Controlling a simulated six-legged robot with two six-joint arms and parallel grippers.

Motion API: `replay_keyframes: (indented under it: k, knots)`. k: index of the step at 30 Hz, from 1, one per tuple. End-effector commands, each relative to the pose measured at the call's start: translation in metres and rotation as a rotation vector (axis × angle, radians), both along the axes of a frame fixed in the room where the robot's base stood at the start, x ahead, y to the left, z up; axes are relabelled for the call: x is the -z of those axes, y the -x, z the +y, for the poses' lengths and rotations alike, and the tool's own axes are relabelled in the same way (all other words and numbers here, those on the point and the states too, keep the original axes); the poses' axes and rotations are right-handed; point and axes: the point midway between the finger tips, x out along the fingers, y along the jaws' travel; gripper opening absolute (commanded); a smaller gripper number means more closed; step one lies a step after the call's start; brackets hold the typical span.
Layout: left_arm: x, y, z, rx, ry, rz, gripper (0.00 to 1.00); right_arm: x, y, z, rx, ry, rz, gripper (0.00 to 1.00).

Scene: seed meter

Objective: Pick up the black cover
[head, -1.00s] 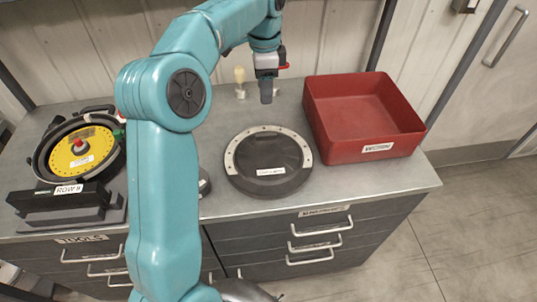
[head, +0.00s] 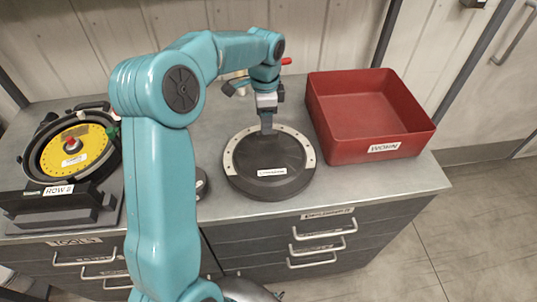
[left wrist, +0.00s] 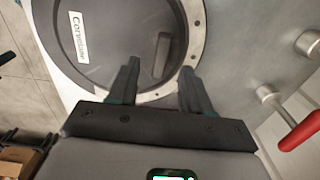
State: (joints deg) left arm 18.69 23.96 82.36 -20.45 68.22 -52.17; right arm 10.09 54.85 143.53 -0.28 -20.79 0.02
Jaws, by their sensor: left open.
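The black cover (head: 268,166) is a round dark lid with a white label, lying flat on the bench inside a pale ring with holes (head: 310,156). In the left wrist view the cover (left wrist: 115,50) fills the upper left, with a raised bar-like grip (left wrist: 161,55) on it. My left gripper (head: 268,130) is above the cover's far edge, pointing down. Its two fingers (left wrist: 158,78) are apart with nothing between them, and the raised grip lies just beyond their tips. I cannot tell if the fingertips touch the cover. My right gripper is not in view.
A red bin (head: 365,115) stands right of the cover. A seed meter with a yellow disc (head: 75,152) sits on a dark stand at the left. Small knobs and a red lever (left wrist: 300,133) are behind the cover. The grey bench (head: 390,180) is clear at the front right.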

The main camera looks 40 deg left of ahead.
Motion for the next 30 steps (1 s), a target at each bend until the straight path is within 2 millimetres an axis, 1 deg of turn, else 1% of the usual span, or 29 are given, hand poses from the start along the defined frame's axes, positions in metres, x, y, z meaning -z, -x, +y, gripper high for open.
replay_keyframes:
  k: [3,6,9,17,18,20,21,22,30]
  knots:
    - [0.019,0.000,-0.001,0.001,0.002,0.007,0.49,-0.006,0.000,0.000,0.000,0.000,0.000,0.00]
    - [0.035,-0.001,0.000,0.001,0.001,0.006,0.49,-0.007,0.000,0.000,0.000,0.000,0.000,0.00]
    - [0.045,-0.002,0.000,0.001,0.001,0.003,0.49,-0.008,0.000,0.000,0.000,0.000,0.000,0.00]
    - [0.048,-0.003,0.000,0.001,0.000,0.001,0.49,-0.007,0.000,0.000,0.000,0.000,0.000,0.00]
    - [0.048,-0.003,0.000,0.001,0.000,0.001,0.36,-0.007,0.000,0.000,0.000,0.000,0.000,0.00]
    - [0.048,-0.003,0.000,0.001,0.000,0.001,0.16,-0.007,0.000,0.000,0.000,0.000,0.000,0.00]
    - [0.048,-0.003,0.000,0.001,0.000,0.001,0.03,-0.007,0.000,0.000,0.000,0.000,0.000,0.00]
    - [0.048,-0.003,0.000,0.001,0.000,0.001,0.00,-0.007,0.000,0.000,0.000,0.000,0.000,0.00]
    - [0.047,-0.003,0.000,0.000,0.001,0.001,0.00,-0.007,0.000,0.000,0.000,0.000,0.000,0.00]
